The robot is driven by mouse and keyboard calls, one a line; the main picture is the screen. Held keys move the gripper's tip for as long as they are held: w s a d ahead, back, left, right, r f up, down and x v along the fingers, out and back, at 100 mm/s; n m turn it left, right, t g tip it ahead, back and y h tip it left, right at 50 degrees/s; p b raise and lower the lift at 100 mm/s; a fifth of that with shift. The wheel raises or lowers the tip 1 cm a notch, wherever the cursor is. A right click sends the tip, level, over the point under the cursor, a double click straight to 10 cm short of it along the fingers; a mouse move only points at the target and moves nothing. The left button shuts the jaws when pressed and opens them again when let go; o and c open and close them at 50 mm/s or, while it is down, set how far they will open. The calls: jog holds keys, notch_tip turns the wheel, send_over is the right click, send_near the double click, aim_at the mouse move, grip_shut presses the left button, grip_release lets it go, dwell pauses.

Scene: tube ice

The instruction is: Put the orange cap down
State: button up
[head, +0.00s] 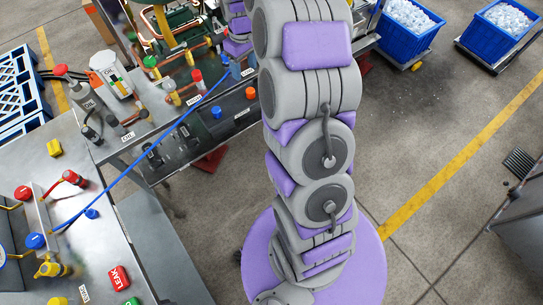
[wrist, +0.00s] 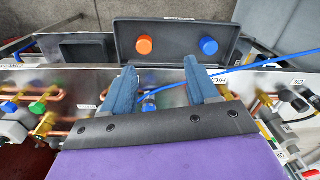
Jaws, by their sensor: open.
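The orange cap (wrist: 144,45) sits on a dark tray (wrist: 177,29) in the wrist view, to the left of a blue cap (wrist: 208,46). In the head view the orange cap (head: 250,93) lies at the right of the dark tray, close to my arm. My gripper (wrist: 160,64) is open, with its two blue fingers apart. The orange cap is beyond the fingertips and apart from them. Between the fingers I see the steel bench and a small blue fitting, with no cap held. In the head view my arm hides part of the bench.
A blue hose (head: 140,140) runs from the left table to the bench with the fittings. Copper pipes and colored valves stand near the fingers. Blue ice crates (head: 408,38) stand at the upper right. The floor at right is mostly clear.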

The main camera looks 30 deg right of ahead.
jog(key=s+a+r+m, duration=0.1)
jog(key=s+a+r, duration=0.4)
jog(key=s, duration=0.4)
jog(key=s+a+r, duration=0.4)
jog(key=s+a, duration=0.2)
jog(key=s, duration=0.2)
jog(key=s+a+m+g, duration=0.1)
jog(key=s+a, duration=0.1)
jog(key=s, duration=0.8)
jog(key=s+a+m, duration=0.1)
jog(key=s, duration=0.9)
jog(key=shift+s+a+g, duration=0.15)
jog(key=shift+a+g, duration=0.25)
jog(key=shift+f, duration=0.1)
